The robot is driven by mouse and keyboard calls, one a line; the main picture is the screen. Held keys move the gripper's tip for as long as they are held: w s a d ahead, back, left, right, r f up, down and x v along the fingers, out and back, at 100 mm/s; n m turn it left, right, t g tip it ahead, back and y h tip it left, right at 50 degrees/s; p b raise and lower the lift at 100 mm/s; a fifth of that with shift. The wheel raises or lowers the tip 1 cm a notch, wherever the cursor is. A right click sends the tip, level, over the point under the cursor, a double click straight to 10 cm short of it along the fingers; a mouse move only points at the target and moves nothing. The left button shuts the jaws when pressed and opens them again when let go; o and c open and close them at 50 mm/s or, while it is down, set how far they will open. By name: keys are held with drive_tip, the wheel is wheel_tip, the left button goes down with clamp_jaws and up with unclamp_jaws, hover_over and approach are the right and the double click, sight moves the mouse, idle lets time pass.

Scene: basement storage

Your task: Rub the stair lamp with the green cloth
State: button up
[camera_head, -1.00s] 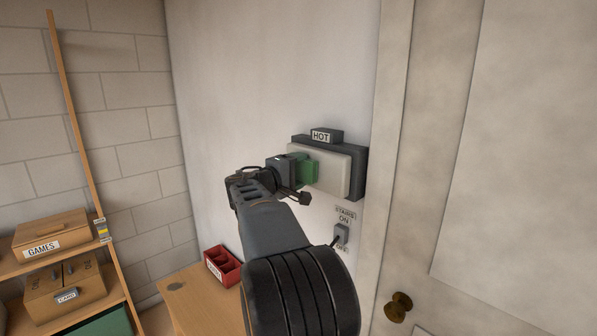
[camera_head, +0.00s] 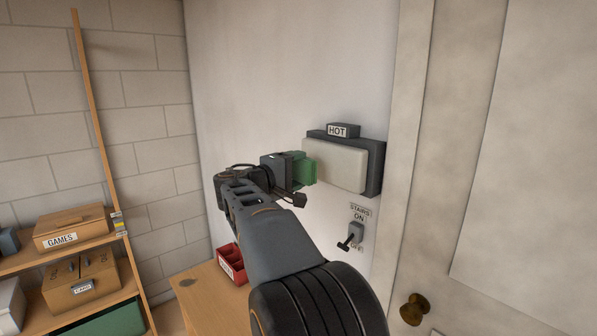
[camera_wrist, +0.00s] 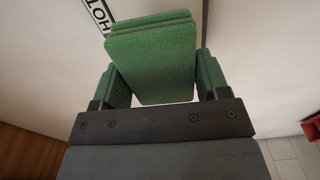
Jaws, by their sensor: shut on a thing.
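The green cloth (camera_head: 308,170) is a folded, thick pad. My gripper (camera_head: 290,171) is shut on it. In the wrist view the cloth (camera_wrist: 152,62) sticks out between the two fingers. The stair lamp is a pale panel (camera_head: 337,166) on a dark wall-mounted backing (camera_head: 374,170), with a "HOT" sign (camera_head: 342,131) on top. The panel does not look lit. The cloth is at the panel's left edge in the head view; I cannot tell whether they touch.
A lever switch (camera_head: 355,232) marked "STAIRS", "ON" and "OFF" is below the lamp, its lever down. A door with a brass knob (camera_head: 413,309) is at right. A red divided box (camera_head: 232,263) stands on a wooden table (camera_head: 197,290). Shelves with boxes (camera_head: 75,229) are at left.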

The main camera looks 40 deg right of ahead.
drive_tip(key=shift+a, duration=0.1)
drive_tip(key=shift+w+a+b, duration=0.1)
drive_tip(key=shift+a+b, duration=0.55)
drive_tip(key=shift+a, duration=0.7)
